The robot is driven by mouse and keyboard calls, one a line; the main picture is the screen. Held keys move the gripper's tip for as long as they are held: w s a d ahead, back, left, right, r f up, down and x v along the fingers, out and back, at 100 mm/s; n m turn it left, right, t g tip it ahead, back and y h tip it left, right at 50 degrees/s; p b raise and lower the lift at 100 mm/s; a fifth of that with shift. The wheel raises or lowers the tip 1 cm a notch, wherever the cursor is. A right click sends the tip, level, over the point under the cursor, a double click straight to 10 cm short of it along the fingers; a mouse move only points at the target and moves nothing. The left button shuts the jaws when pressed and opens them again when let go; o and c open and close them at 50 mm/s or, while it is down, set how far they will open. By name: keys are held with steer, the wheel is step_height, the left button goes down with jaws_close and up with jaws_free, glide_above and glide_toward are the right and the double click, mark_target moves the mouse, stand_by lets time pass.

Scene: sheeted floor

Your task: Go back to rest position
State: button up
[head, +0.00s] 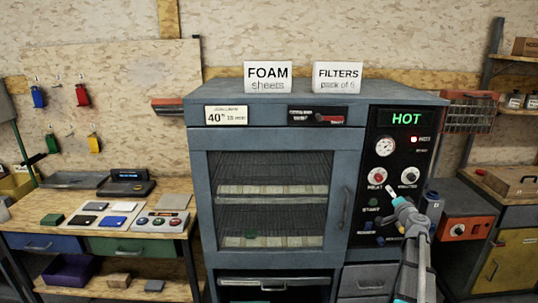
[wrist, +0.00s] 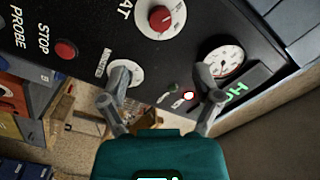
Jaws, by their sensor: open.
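My gripper (head: 398,199) is at the right side of the cabinet, in front of the lower part of its black control panel (head: 369,140). In the wrist view my gripper (wrist: 162,88) is open, with its two grey fingers apart and nothing held between them. The left fingertip overlaps the minutes knob (wrist: 137,74); I cannot tell whether it touches. The right finger is in front of the panel near the gauge (wrist: 222,57). The red heat knob (wrist: 160,18) lies above, between the fingers.
The blue-grey heating cabinet (head: 197,200) has its glass door (head: 270,200) shut, with trays on racks inside. A wooden bench (head: 60,210) with small items stands left, an orange-fronted unit (head: 467,229) right.

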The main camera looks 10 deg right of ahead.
steer(key=a+f+n+g+y, duration=0.2)
steer(key=a+f+n+y, duration=0.1)
steer(key=a, duration=0.8)
steer(key=a+f+n+g+y, duration=0.3)
steer(key=a, duration=0.8)
steer(key=a+f+n+g+y, duration=0.2)
steer(key=a+f+n+y, duration=0.15)
steer(key=a, duration=0.65)
steer(key=s+a+f+n+g+h, duration=0.2)
steer(key=s+a+g, duration=0.3)
steer(key=s+a, duration=0.3)
steer(key=s+a+f+n+g+h+p, duration=0.1)
steer(key=s+a+f+n+g+h, duration=0.1)
steer(key=s+a+f+g, duration=0.3)
steer(key=s+a+h, duration=0.1)
steer(key=s+a, duration=0.2)
steer(key=s, duration=0.2)
steer(key=shift+s+a+f, duration=0.25)
steer(key=shift+f, duration=0.05)
